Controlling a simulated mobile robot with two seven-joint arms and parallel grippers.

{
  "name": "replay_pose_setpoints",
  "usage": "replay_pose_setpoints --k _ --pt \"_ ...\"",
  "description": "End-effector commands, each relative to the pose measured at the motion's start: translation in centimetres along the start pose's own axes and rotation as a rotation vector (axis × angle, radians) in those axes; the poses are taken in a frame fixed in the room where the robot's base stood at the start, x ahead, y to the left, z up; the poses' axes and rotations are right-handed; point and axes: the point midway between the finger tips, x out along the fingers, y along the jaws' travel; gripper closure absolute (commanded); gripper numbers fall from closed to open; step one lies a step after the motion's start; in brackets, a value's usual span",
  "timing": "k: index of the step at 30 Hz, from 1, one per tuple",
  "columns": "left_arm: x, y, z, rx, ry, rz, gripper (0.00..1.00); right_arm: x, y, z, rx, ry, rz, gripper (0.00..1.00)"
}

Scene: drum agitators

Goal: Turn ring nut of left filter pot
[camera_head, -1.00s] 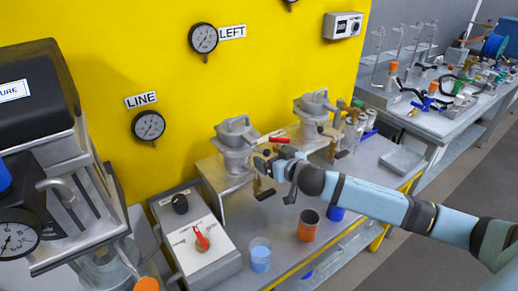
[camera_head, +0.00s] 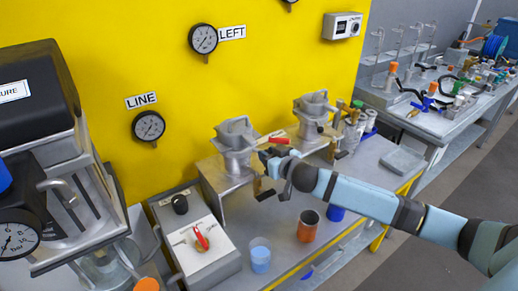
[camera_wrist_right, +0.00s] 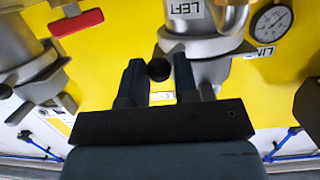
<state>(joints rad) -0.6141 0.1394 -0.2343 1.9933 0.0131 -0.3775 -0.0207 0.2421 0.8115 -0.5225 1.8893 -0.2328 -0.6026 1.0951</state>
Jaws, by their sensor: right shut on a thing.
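The left filter pot (camera_head: 235,155) is a grey metal pot on the bench against the yellow panel, with a looped top. In the right wrist view its grey ring nut (camera_wrist_right: 215,47) shows upside down below a LEFT label. My right gripper (camera_head: 272,160) is at the right side of this pot. In the right wrist view its two dark fingers (camera_wrist_right: 159,85) are shut on a round black knob (camera_wrist_right: 159,69) beside the ring nut. The gripper's body hides part of the pot's lower side in the head view. My left gripper is not in view.
A second filter pot (camera_head: 313,115) stands to the right. A red-handled valve (camera_head: 278,140) is between the pots. A blue cup (camera_head: 260,257) and an orange-filled cup (camera_head: 308,225) stand in front. A control box (camera_head: 195,245) with a red switch is at left.

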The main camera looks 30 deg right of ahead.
Motion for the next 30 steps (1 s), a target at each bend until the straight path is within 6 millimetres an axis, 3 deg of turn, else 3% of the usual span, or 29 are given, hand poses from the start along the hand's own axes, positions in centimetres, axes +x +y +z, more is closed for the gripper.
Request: replay_pose_setpoints --k 11,20,30 --pt "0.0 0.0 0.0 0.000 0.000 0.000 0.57 0.0 0.1 -0.1 -0.001 0.000 0.003 0.83" --pt "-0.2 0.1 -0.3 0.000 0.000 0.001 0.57 -0.8 -1.6 0.1 0.001 0.001 0.001 0.85" --pt "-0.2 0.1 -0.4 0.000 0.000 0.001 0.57 -0.9 -2.0 0.1 0.001 0.001 -0.001 0.85"
